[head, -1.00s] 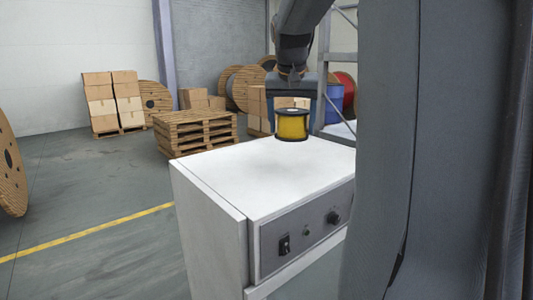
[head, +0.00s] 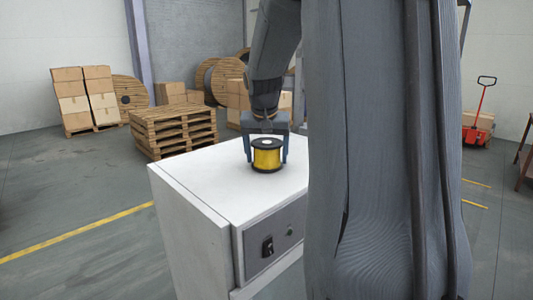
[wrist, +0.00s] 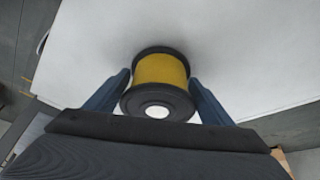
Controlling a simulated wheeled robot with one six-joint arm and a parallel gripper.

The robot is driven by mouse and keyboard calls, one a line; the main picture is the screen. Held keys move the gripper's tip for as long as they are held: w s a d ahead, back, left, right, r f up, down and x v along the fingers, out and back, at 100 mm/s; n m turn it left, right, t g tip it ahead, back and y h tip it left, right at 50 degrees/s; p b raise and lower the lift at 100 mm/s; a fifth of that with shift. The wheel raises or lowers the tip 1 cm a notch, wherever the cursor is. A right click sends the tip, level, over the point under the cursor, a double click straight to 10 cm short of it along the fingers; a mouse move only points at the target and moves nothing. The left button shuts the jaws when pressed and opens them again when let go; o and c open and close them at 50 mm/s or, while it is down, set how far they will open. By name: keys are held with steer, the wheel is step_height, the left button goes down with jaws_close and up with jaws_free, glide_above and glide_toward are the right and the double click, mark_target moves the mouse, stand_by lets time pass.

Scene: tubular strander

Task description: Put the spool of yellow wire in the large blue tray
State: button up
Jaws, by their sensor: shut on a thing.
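The spool of yellow wire (head: 267,158) has black end discs and a pale centre. It is upright at the white cabinet's top; I cannot tell whether it touches the surface. My gripper (head: 266,162) comes from above, its blue fingers on either side of the spool, and is shut on it. In the wrist view the spool (wrist: 161,70) sits between the two fingers of my gripper (wrist: 159,78). The large blue tray is in neither current view.
The white cabinet (head: 215,190) has a clear top around the spool and a control panel on its front. Stacked pallets (head: 173,130), boxes (head: 84,97) and wooden reels (head: 230,80) stand behind. A red pallet truck (head: 477,128) is far right. My own body hides the right middle.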

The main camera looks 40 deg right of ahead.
steer(key=shift+f, duration=0.1)
steer(key=o, duration=1.2)
steer(key=shift+c, duration=0.2)
steer(key=o, duration=0.4)
